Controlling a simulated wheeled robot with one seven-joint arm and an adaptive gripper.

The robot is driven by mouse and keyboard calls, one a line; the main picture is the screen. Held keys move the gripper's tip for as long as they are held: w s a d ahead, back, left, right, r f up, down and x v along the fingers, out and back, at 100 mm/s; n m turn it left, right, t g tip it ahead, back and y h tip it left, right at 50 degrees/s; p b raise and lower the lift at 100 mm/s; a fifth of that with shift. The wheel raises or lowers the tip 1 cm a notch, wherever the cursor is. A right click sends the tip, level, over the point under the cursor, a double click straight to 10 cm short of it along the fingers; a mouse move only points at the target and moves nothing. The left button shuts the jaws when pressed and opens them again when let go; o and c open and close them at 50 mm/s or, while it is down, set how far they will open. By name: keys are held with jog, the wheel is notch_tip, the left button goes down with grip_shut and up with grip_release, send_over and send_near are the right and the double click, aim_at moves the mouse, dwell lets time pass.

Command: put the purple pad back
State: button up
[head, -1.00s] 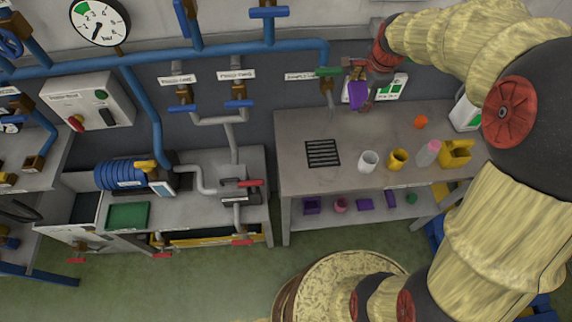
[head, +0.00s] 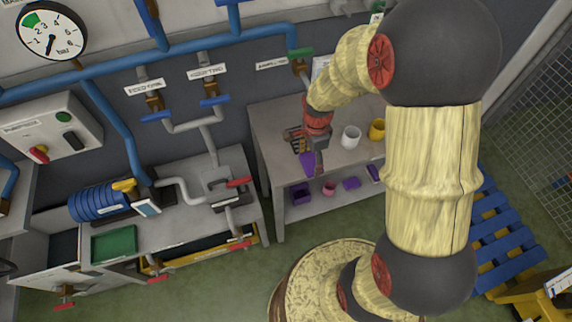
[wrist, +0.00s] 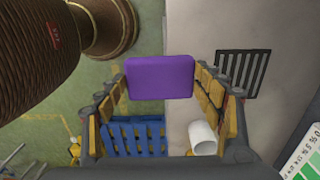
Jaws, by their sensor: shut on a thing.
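The purple pad (wrist: 160,78) is a flat rounded rectangle in the wrist view, pinched between the two fingers of my gripper (wrist: 162,88). In the head view the pad (head: 307,163) shows beside my gripper (head: 316,166), by the front edge of the grey bench (head: 262,128). My arm hides the right end of bench and shelf.
A black grate (wrist: 243,72) lies on the bench top, with a white cup (head: 351,137) and a yellow cup (head: 377,129) to its right in the head view. A blue pallet (head: 502,235) stands on the floor at right. Green floor in front of the bench is open.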

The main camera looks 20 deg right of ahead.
aim_at(300, 156)
jog(key=w+a+f, duration=0.2)
jog(key=w, duration=0.1)
jog(key=shift+w+a, duration=0.15)
jog(key=shift+a, duration=0.15)
jog(key=w+a+f, duration=0.1)
jog(key=w+f, duration=0.1)
jog(key=f, duration=0.1)
jog(key=w+a+f, duration=0.1)
jog(key=w+f, duration=0.1)
jog(key=shift+a+f+b, duration=0.25)
jog(key=shift+a+b, duration=0.05)
jog(key=shift+a, duration=0.05)
jog(key=shift+w+a+f, duration=0.1)
jog(key=shift+a+f, duration=0.1)
jog(key=shift+f, duration=0.1)
notch_tip(300, 156, down, 3)
jog(key=shift+r, duration=0.1)
jog(key=o, duration=1)
jog(key=shift+o, duration=0.2)
